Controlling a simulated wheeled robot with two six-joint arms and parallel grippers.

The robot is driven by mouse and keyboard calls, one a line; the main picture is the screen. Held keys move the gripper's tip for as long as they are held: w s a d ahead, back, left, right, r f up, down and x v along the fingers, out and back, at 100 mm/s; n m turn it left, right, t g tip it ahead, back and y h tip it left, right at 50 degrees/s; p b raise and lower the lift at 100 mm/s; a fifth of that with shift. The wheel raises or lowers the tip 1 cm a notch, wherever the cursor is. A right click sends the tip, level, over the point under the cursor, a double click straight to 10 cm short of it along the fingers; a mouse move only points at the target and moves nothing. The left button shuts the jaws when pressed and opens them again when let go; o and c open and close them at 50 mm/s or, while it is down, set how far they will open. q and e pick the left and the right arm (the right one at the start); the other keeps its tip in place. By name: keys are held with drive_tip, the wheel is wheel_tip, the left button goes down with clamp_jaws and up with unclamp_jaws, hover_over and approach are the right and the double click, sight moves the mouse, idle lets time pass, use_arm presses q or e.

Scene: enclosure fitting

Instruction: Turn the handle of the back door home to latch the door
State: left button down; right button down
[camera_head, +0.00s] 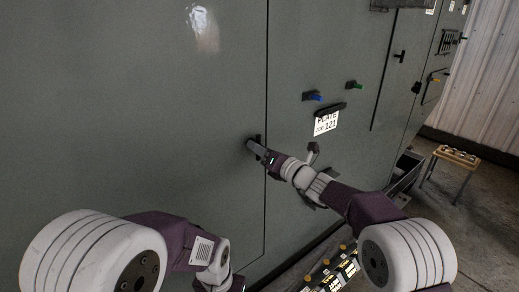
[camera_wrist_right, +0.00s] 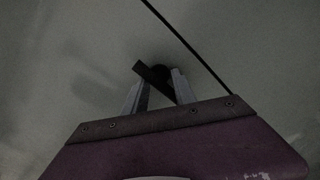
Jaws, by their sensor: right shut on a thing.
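The back door (camera_head: 150,120) is a large grey-green panel, and it looks closed, flush with the panel beside it along a thin dark seam. Its dark handle (camera_head: 258,138) is beside that seam, mostly hidden by my right gripper (camera_head: 254,147). In the right wrist view the handle (camera_wrist_right: 147,72) is a dark bar, tilted from upper left to lower right, with a round dark hub behind it. The fingers of my right gripper (camera_wrist_right: 159,82) are on either side of the bar, shut on it. My left arm is at the lower left; its fingers are out of frame.
Blue (camera_head: 313,96) and green (camera_head: 354,85) handles, a dark bar and a label plate (camera_head: 326,123) are on the panel to the right. A small wooden table (camera_head: 457,156) stands at the far right. A tray with yellow-topped parts (camera_head: 335,275) is at the bottom.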

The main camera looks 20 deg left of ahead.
idle(0.3)
drive_tip(key=c, duration=1.1)
unclamp_jaws()
drive_tip(key=shift+c, duration=0.2)
drive_tip(key=b+v, duration=0.3)
drive_tip(key=v, duration=0.6)
drive_tip(key=shift+b, duration=0.35)
